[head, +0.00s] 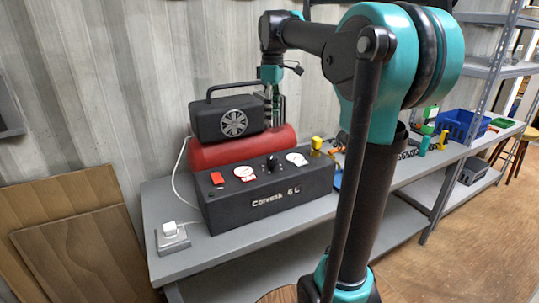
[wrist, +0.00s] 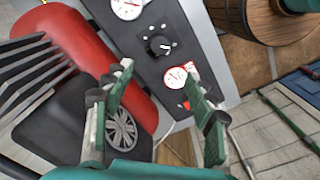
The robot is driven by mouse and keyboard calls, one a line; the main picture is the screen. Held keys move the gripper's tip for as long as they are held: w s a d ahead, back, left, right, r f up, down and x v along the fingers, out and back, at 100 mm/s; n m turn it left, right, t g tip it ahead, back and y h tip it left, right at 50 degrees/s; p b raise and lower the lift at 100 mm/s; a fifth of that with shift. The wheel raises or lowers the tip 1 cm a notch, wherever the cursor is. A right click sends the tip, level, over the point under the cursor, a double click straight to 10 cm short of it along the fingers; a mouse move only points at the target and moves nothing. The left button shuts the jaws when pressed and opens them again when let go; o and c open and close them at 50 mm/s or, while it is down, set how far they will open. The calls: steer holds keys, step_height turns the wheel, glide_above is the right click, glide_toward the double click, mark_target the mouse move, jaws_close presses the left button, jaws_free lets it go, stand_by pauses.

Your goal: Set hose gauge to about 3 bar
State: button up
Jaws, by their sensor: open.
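The compressor's black control box (head: 265,200) stands on the bench, in front of its red tank (head: 205,155) and black motor (head: 225,117). Its sloped panel has a black knob (head: 271,163) between two round white gauges (head: 244,173) (head: 297,159). In the wrist view the knob (wrist: 159,46) also lies between the gauges (wrist: 175,78) (wrist: 128,8). The needle readings and any labels are too small to tell. My gripper (head: 273,120) points down above the tank, beside the motor, apart from the knob. Its fingers (wrist: 160,75) are spread and empty.
A red switch (head: 217,178) sits at the panel's left end. A white plug and socket (head: 171,230) are on the bench (head: 190,259) to the left. Yellow fittings (head: 316,143) and a blue crate (head: 462,125) are to the right. The motor's handle (head: 232,87) rises near my gripper.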

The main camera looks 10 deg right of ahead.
mark_target(272, 156)
step_height(272, 156, down, 15)
steer(key=shift+f, duration=0.1)
stand_by(0.3)
steer(key=shift+c, duration=0.5)
steer(key=c, duration=1.1)
steer(key=shift+o, duration=0.2)
